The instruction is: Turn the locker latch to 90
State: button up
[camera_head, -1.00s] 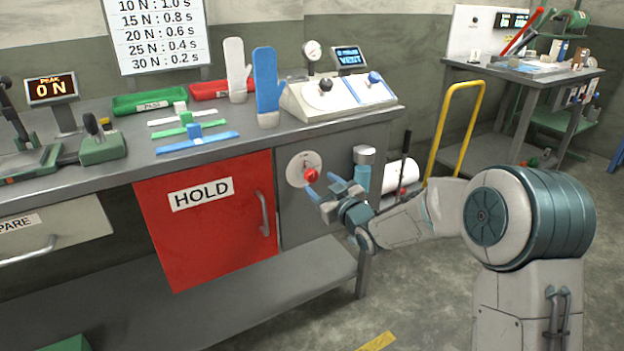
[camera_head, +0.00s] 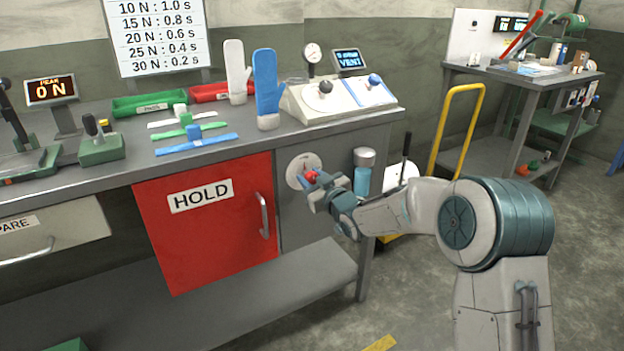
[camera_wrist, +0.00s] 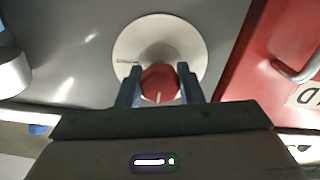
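The locker latch is a red knob (camera_wrist: 160,84) on a round pale dial plate (camera_wrist: 139,44), mounted on the grey panel right of the red HOLD door. The knob also shows in the head view (camera_head: 310,177), partly hidden by my gripper. My gripper (camera_wrist: 160,87) is at the knob, with one blue finger on each side of it. In the wrist view thin gaps seem to show beside the knob, so whether the fingers touch it is unclear. A white mark on the knob points toward the bottom of the wrist view.
The red HOLD door (camera_head: 215,245) with its handle (camera_head: 263,215) is left of the dial. A teal canister (camera_head: 363,172) is right of it. The workbench (camera_head: 90,172) above carries gloves and a console (camera_head: 340,98). A yellow rail (camera_head: 457,125) stands further right.

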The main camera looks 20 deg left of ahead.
dwell(0.3)
jog(key=m, duration=0.5)
jog(key=shift+p, duration=0.4)
jog(key=m+p, duration=0.1)
jog(key=m, duration=1.1)
jog(key=shift+f+m+p, duration=0.1)
jog(key=shift+m+p, duration=0.25)
jog(key=shift+m, duration=0.05)
jog(key=o, duration=1)
jog(key=shift+c, duration=0.2)
jog(key=p+v, duration=0.2)
jog(key=v, duration=1.2)
